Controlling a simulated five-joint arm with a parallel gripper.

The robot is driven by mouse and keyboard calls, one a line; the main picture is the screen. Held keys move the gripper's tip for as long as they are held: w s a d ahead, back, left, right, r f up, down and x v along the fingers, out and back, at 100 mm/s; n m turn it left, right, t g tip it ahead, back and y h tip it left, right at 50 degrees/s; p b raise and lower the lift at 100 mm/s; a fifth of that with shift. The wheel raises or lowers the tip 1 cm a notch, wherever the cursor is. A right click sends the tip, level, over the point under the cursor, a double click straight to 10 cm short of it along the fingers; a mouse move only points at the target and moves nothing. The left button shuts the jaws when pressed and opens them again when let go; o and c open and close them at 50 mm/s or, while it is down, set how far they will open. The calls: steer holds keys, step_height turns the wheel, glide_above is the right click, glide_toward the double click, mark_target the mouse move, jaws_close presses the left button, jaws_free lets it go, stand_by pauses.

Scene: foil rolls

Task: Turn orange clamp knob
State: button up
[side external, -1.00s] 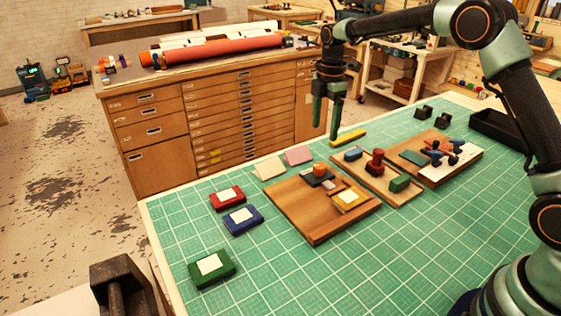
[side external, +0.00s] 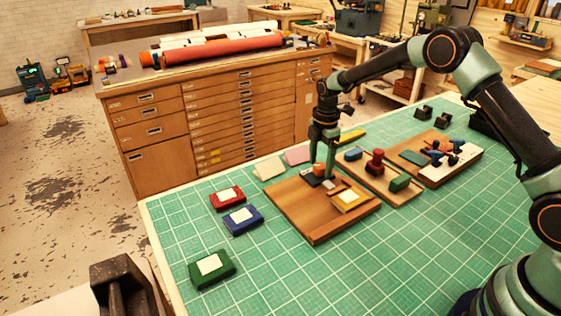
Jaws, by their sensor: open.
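The orange clamp knob (side external: 319,169) sits on a dark base (side external: 312,181) at the back of a wooden board (side external: 303,211) on the green mat. My gripper (side external: 322,168) points straight down at the knob, its fingers open. One finger shows on either side of the knob, and part of the knob is hidden by them. I cannot tell whether the fingers touch it. The same board carries a small grey block (side external: 334,183) and a yellow-framed pad (side external: 347,199).
Red (side external: 227,198), blue (side external: 243,219) and green (side external: 211,268) ink pads lie left of the board. A second board to the right holds a red stamp (side external: 375,163) and a green block (side external: 399,183). A yellow bar (side external: 350,137) lies behind.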

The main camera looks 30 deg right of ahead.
jaws_close()
steer(key=m, duration=0.5)
steer(key=shift+m, duration=0.3)
steer(key=m, duration=0.6)
steer(key=shift+a, duration=0.15)
steer(key=m, duration=0.6)
steer(key=shift+m, duration=0.3)
steer(key=m, duration=0.5)
steer(key=shift+a+m+g, duration=0.1)
steer(key=shift+m+g, duration=0.2)
